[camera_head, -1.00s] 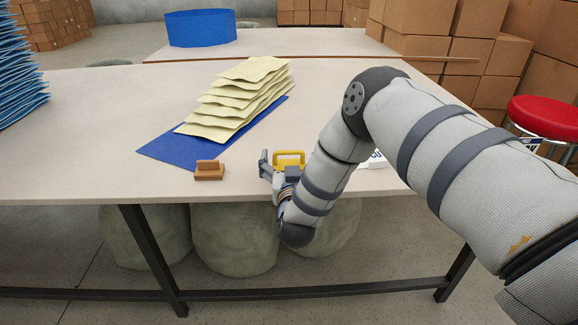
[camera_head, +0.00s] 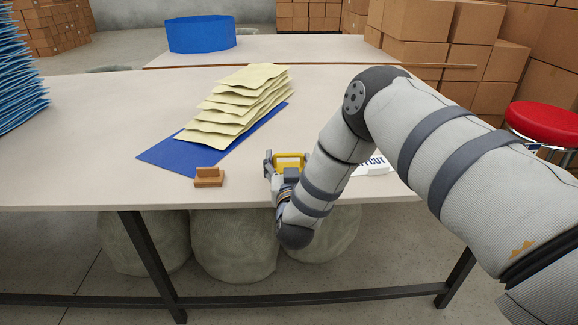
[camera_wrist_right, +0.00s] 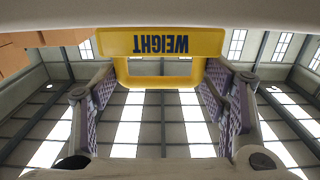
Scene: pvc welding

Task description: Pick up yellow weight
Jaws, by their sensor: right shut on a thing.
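The yellow weight (camera_head: 291,158) is at the front part of the white table (camera_head: 90,160), partly hidden behind my right gripper and forearm. My right gripper (camera_head: 285,165) reaches over the table's front edge and is shut on it. In the right wrist view the weight (camera_wrist_right: 160,42) shows upside down, with the dark word WEIGHT on its yellow face. Its handle lies between the two purple-padded fingers of the gripper (camera_wrist_right: 158,80), one finger at each side. I cannot tell whether the weight is lifted off the table. My left gripper is not in view.
A small brown wooden block (camera_head: 209,177) is left of the gripper. Yellow sheets (camera_head: 235,105) lie over a blue sheet (camera_head: 168,156) behind. A white item with lettering (camera_head: 375,166) is partly behind my arm. A blue stack (camera_head: 18,90) stands far left. The table's front middle-left is clear.

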